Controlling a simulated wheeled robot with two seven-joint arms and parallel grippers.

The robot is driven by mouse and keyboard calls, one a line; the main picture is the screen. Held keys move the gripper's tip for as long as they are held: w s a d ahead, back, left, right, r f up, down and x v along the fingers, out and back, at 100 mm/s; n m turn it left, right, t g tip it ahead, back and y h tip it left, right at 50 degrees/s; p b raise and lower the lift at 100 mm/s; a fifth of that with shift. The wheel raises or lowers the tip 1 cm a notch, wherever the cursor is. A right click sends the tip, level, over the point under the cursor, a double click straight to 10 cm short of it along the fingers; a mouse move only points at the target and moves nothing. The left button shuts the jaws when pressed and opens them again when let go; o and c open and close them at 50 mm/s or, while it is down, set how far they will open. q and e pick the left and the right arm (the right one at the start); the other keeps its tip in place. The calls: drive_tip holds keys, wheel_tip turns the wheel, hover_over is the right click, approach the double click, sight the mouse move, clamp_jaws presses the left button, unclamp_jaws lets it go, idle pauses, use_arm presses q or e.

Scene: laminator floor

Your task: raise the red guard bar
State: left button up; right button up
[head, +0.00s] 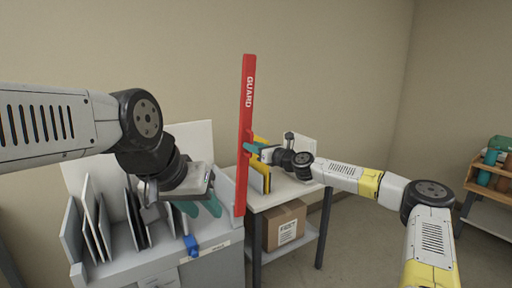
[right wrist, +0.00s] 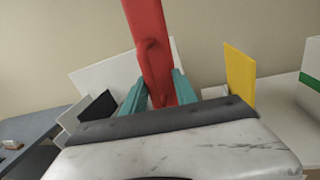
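The red guard bar (head: 246,110) stands nearly upright in the middle of the head view, with GUARD written down its upper part. Its lower end is beside the grey machine, and a small red handle (right wrist: 152,72) shows on it in the right wrist view. My right gripper (head: 250,148) is at the handle; in the right wrist view its teal fingers (right wrist: 160,92) lie on either side of the bar's red part. Whether they press on it is unclear. My left gripper (head: 199,208) is low over the grey machine (head: 215,245), its teal fingers apart and nothing visible between them.
Upright panels (head: 95,220) stand in a rack at left, close to my left arm. A small table (head: 285,194) right of the bar holds a yellow panel (right wrist: 239,75), with a cardboard box (head: 285,225) below. A blue item (head: 191,245) is on the machine's front.

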drive_tip(key=shift+s+a, duration=0.1)
drive_tip(key=v, duration=0.7)
drive_tip(key=shift+s+d, duration=0.2)
drive_tip(key=shift+d, duration=0.15)
